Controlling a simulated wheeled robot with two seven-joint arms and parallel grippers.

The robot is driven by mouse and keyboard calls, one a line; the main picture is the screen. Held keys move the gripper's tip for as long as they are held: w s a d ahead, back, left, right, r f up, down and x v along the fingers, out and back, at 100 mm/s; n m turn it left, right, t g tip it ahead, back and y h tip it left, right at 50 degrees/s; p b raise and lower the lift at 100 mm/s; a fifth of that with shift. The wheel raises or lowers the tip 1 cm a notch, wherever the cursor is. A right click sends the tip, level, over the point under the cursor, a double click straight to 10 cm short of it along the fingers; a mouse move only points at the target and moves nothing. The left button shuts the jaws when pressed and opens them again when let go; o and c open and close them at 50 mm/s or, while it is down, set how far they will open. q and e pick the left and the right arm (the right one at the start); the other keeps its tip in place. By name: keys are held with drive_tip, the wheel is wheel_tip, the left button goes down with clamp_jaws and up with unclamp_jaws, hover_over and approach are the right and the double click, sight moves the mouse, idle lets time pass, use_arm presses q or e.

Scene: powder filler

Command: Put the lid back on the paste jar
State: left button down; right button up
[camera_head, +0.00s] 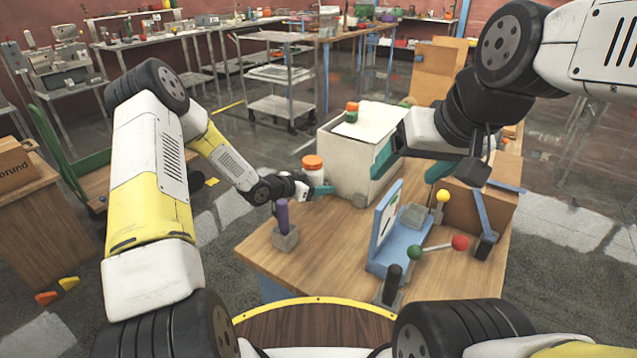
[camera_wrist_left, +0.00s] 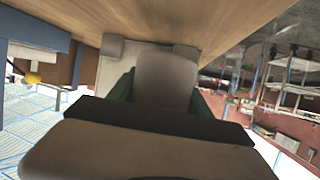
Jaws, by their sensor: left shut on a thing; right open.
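A small white jar (camera_head: 313,175) with an orange lid (camera_head: 313,162) on its top stands out at the near left corner of the white box. My left gripper (camera_head: 322,190) is shut on the jar's body, with its teal fingers around it. In the left wrist view the jar shows as a pale grey cylinder (camera_wrist_left: 167,75) between the green fingers; its lid cannot be made out there. My right gripper (camera_head: 412,168) is open and empty, fingers wide apart and pointing down, right of the white box. Whether the lid is fully seated is too small to tell.
The white box (camera_head: 350,165) carries red and green knobs (camera_head: 352,111). A purple-handled lever (camera_head: 284,222), a blue stand (camera_head: 385,235) and ball-topped levers (camera_head: 459,242) stand on the wooden table (camera_head: 330,250). The table's left middle is fairly clear.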

use_arm(q)
drive_tip(key=shift+r, duration=0.1)
drive_tip(key=shift+f, duration=1.85)
drive_tip(key=shift+f, duration=0.2)
drive_tip(key=shift+c, duration=2.2)
unclamp_jaws()
drive_tip(key=shift+r, duration=0.15)
drive_tip(key=v, duration=1.2)
drive_tip(key=shift+s, duration=0.1)
